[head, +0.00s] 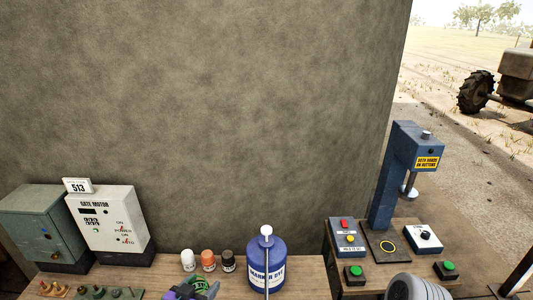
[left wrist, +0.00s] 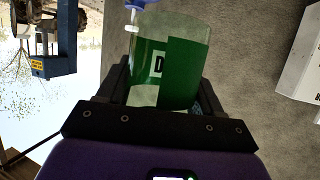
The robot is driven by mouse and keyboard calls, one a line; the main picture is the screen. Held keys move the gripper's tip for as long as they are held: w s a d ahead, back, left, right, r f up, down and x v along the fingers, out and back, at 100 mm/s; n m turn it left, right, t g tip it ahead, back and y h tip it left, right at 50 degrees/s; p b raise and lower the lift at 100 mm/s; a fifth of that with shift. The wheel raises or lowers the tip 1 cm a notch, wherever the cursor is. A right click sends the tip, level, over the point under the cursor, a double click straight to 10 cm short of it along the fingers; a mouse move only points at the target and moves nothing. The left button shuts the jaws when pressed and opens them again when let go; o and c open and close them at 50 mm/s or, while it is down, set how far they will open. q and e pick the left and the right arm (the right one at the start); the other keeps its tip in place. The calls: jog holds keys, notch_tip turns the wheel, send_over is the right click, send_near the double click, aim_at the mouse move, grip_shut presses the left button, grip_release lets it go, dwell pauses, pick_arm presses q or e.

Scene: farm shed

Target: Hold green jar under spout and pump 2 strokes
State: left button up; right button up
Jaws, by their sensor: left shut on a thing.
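The blue dye jug (head: 266,268) with a white pump top (head: 266,231) stands upright on the bench, labelled as marker dye. My left gripper (head: 190,291) is at the bottom edge of the head view, left of the jug. It is shut on the green jar (head: 203,284). In the left wrist view the clear jar with a green label (left wrist: 180,70) sits between the fingers of the left gripper (left wrist: 160,90). A blue and white part, seemingly of the jug, shows at that view's top edge. The right gripper is not in view.
White, orange and dark small bottles (head: 208,260) stand left of the jug. Grey control boxes (head: 108,225) are at the far left. A blue press (head: 385,180) with button boxes (head: 347,236) stands at the right. A bare wall rises behind the bench.

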pick_arm(q)
notch_tip(320, 180, up, 6)
jog(key=p, duration=0.4)
jog(key=shift+p, duration=0.3)
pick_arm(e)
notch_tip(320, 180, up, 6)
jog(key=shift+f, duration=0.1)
pick_arm(q)
notch_tip(320, 180, down, 20)
jog(key=b, duration=2)
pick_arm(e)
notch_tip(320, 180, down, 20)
